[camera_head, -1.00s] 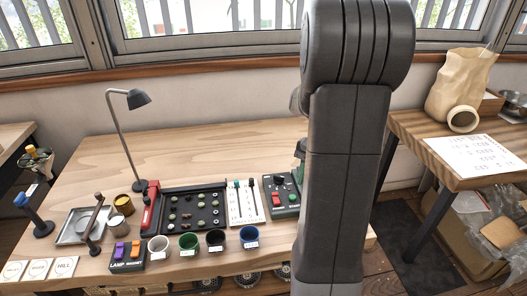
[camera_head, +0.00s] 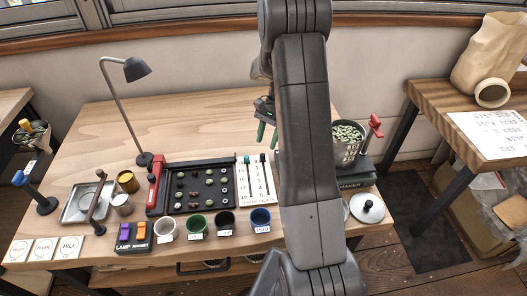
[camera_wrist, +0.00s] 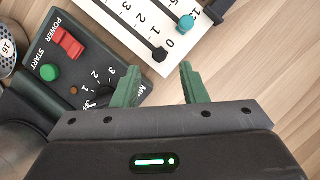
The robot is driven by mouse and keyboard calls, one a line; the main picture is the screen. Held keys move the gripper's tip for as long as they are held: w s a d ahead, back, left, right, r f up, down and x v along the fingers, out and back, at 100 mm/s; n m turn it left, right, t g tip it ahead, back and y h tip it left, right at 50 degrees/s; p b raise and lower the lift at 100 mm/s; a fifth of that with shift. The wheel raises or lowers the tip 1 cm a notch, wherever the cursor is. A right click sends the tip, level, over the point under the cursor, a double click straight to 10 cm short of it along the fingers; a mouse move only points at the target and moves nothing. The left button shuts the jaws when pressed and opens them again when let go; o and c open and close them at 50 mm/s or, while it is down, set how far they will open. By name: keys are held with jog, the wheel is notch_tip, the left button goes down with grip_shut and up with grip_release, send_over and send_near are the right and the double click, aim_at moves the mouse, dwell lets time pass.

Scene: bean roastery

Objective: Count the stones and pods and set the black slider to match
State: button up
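The white slider board (camera_head: 256,185) with number scales stands right of the bean tray. In the wrist view its black slider (camera_wrist: 158,55) sits by the 0 mark, and a teal slider (camera_wrist: 187,22) is beside it at the same end. My gripper (camera_wrist: 162,82) has its two green fingers apart with nothing between them. In the head view my gripper (camera_head: 267,128) hangs over the table behind the slider board. The black sorting tray (camera_head: 228,209) holds several greenish and dark pieces; they are too small to tell stones and pods from beans.
A dark control box (camera_wrist: 75,75) with a red power switch, green button and dial lies beside the slider board. Small cups (camera_head: 197,223) line the front edge. A lamp (camera_head: 135,70) stands at left, and a pot of green beans (camera_head: 347,143) at right. The table's back is clear.

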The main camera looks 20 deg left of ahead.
aim_at(263, 155)
jog(key=shift+x, duration=2.75)
grip_shut()
